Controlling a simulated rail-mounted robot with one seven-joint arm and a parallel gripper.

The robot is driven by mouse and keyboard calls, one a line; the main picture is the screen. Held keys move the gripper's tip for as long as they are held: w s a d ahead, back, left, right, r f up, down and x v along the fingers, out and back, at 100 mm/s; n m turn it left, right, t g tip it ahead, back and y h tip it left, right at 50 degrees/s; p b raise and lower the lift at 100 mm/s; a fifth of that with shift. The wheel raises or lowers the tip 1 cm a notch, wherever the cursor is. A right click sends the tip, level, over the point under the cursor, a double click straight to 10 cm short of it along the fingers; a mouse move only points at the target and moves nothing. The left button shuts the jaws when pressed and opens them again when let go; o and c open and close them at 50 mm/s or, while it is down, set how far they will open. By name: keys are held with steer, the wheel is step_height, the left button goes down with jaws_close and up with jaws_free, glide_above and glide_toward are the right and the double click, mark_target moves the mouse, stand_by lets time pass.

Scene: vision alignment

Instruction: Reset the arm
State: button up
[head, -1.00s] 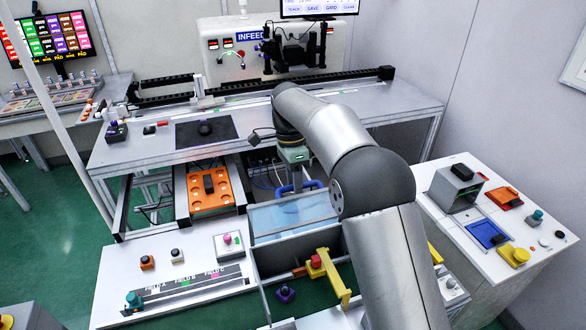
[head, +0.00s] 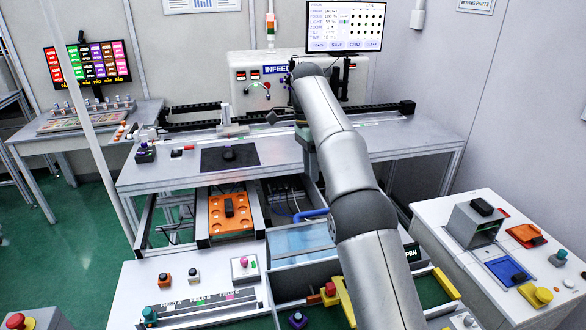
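My arm (head: 342,160) rises from the bottom right of the head view and reaches up over the long workbench (head: 180,172). Its upper end stands in front of the infeed machine, just below the monitor. The wrist and gripper (head: 310,158) are mostly hidden behind the arm links; only small dark and grey parts show beside and below the link. I cannot see the fingertips or whether anything is held.
The monitor (head: 346,26) and infeed panel (head: 258,72) stand behind the arm. A black pad (head: 212,160) lies on the bench. An orange tray (head: 231,222) sits below it. A right-hand console (head: 450,240) carries a grey box and blue and orange trays. Open space lies above the bench's left half.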

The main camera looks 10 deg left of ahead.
steer(key=shift+d, duration=0.2)
steer(key=s+d+n+t+y+b, duration=0.1)
steer(key=s+d+n+t+b, duration=0.15)
steer(key=s+d+n, duration=0.75)
steer(key=s+d+f+n, duration=0.1)
steer(key=s+d+f, duration=0.3)
steer(key=s, duration=0.4)
steer(key=s+d+f+n+b, duration=0.1)
steer(key=s+d+f, duration=0.3)
steer(key=s, duration=0.5)
steer(key=s+d+f+b, duration=0.1)
steer(key=s+d+f, duration=0.3)
steer(key=s+f, duration=0.3)
steer(key=shift+s+d+f+n+t, duration=0.35)
steer(key=shift+s+n+t, duration=0.1)
steer(key=shift+s, duration=0.7)
